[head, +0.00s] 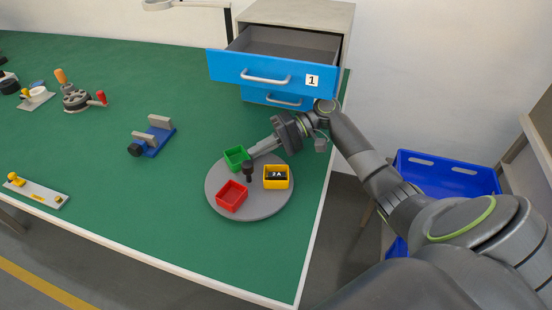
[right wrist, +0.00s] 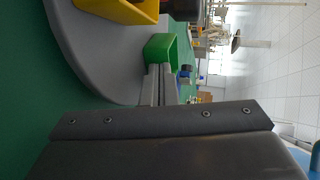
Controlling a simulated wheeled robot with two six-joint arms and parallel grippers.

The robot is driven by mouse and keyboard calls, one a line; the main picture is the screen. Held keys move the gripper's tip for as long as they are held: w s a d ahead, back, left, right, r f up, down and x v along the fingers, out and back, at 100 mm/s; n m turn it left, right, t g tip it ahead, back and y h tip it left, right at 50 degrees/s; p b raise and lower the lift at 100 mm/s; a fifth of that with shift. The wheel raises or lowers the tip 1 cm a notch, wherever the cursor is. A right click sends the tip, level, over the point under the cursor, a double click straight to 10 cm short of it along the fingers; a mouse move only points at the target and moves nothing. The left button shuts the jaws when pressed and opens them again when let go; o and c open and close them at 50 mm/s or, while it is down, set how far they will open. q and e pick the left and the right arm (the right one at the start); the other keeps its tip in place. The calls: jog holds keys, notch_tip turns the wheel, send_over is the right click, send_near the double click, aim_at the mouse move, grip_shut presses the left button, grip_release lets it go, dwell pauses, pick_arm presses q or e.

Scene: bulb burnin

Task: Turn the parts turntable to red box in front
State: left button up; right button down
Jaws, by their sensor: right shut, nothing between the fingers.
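The grey round parts turntable (head: 262,211) lies on the green bench near its front right corner. The red box (head: 232,196) is on its near left side, toward the bench front. The green box (head: 237,157) is at the back left and the yellow box (head: 276,178), with dark items in it, at the right. A dark knob (head: 248,170) stands in the middle. My right gripper (head: 252,153) is shut and empty, its fingertips beside the green box. In the right wrist view the fingers (right wrist: 160,75) reach the green box (right wrist: 160,50); I cannot tell whether they touch. The left gripper is out of view.
An open blue drawer (head: 270,70) juts out behind my right arm. A blue vise (head: 152,137) and a hand-wheel device (head: 78,97) stand to the left. A blue crate (head: 445,175) is off the bench at right.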

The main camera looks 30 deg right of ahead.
jog(key=shift+w+a, duration=0.4)
jog(key=shift+w, duration=0.05)
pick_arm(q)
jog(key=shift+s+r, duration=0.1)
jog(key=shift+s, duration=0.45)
pick_arm(e)
jog(key=shift+a, duration=0.1)
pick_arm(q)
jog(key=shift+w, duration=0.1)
pick_arm(e)
jog(key=shift+w, duration=0.1)
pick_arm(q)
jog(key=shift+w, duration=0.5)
pick_arm(e)
jog(key=shift+w+a, duration=0.1)
jog(key=shift+a, duration=0.05)
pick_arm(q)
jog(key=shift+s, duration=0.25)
